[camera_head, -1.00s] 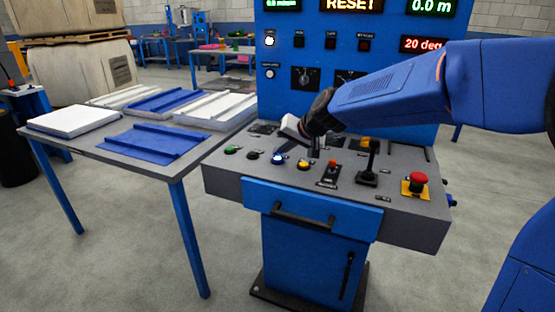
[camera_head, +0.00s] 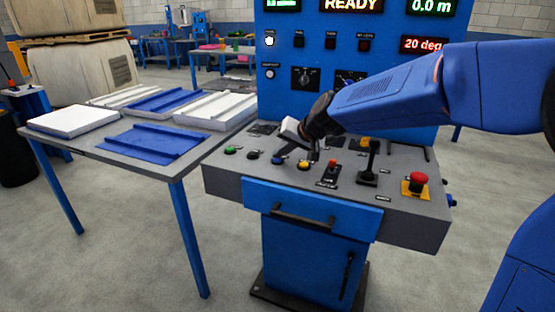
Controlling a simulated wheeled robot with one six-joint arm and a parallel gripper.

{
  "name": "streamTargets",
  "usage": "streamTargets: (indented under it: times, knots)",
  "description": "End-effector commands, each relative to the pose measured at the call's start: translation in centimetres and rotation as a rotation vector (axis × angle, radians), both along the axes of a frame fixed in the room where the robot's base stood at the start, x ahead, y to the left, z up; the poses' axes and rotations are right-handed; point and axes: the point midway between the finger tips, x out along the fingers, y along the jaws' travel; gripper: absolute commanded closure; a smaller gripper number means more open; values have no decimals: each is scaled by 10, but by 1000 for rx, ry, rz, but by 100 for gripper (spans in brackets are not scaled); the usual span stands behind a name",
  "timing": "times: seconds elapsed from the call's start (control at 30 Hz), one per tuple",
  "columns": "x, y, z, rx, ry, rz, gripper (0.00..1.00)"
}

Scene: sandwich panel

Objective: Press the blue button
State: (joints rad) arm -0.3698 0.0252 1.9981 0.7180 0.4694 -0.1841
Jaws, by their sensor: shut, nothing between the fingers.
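The blue button (camera_head: 276,160) sits in the front row of the grey console top, between a black button (camera_head: 253,155) and a yellow button (camera_head: 303,165). My gripper (camera_head: 285,154) is shut and empty. It reaches down from the upper right, and its fingertips are at the blue button, partly covering it. I cannot tell whether they touch it. The console's upper display (camera_head: 352,5) reads READY.
A green button (camera_head: 230,150) lies at the left. A black joystick (camera_head: 370,160) and a red emergency stop (camera_head: 418,179) stand to the right. A table (camera_head: 168,168) with white and blue panels stands at the left.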

Motion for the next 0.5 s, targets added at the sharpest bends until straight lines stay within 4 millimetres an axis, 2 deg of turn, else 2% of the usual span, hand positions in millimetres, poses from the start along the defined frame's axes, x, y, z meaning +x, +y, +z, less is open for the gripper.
streamTargets:
  times: [0.27, 0.5]
  knots:
    - [0, 0, 0, 0, 2, 1, 100]
    - [0, 0, 8, 0, 0, 2, 100]
